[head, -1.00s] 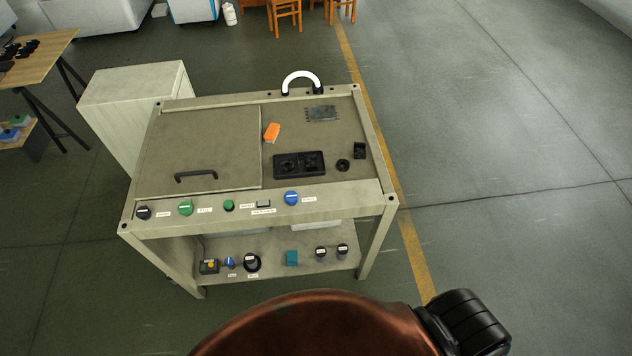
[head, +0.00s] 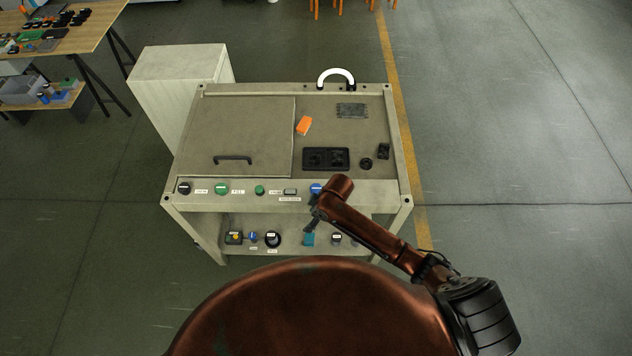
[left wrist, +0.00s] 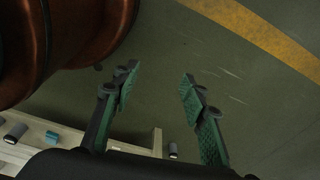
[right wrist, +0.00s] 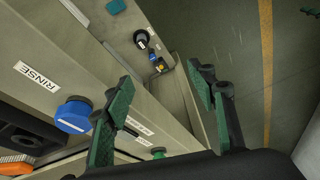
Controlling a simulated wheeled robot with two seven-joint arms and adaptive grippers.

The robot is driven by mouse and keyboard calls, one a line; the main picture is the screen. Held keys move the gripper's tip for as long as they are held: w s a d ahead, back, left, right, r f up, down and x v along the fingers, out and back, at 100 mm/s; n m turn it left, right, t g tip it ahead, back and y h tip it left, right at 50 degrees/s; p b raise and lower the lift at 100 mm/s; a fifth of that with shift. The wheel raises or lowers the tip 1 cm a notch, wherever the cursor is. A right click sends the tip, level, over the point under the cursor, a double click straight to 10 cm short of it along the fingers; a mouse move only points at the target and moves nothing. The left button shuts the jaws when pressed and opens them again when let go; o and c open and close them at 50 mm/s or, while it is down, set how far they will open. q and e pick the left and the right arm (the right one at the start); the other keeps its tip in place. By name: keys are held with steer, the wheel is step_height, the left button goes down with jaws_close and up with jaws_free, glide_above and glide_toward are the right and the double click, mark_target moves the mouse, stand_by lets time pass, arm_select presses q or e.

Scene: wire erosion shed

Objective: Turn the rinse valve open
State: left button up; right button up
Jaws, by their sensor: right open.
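The rinse valve is a blue round knob (head: 316,188) on the front panel of the bench, partly behind my right arm in the head view. In the right wrist view the blue knob (right wrist: 73,114) sits beside a label reading RINSE (right wrist: 38,76). My right gripper (head: 311,216) is just in front of the panel near the knob. In its wrist view the right gripper (right wrist: 160,78) is open and empty, with the knob outside its left finger, apparently not held. My left gripper (left wrist: 161,72) is open and empty over the floor, outside the head view.
The panel also carries a black knob (head: 184,188), a green knob (head: 222,188) and a green button (head: 259,190). A lower shelf (head: 290,246) holds several small controls. An orange block (head: 304,125) and a black tray (head: 326,158) lie on top. Floor at right is clear.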

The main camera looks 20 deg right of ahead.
steer(key=w+r+n+g+h, duration=0.1)
steer(key=w+r+n, duration=0.2)
steer(key=w+r, duration=0.15)
step_height(320, 180, up, 6)
steer(key=f+n+h, duration=0.1)
steer(key=n+h, duration=0.1)
glide_above(316, 188)
steer(key=shift+s+a+r+g+p, duration=0.1)
steer(key=shift+r+g+p, duration=0.2)
steer(key=shift+g, duration=0.1)
steer(key=shift+f, duration=0.55)
arm_select(q)
steer(key=shift+s+r+p, duration=0.25)
steer(key=shift+r, duration=0.25)
steer(key=shift+s+r+p, duration=0.25)
steer(key=shift+r, duration=0.2)
arm_select(e)
step_height(316, 188, down, 7)
steer(key=shift+r, duration=0.2)
steer(key=shift+c, duration=0.3)
steer(key=c, duration=1.1)
arm_select(q)
steer(key=shift+s, duration=0.1)
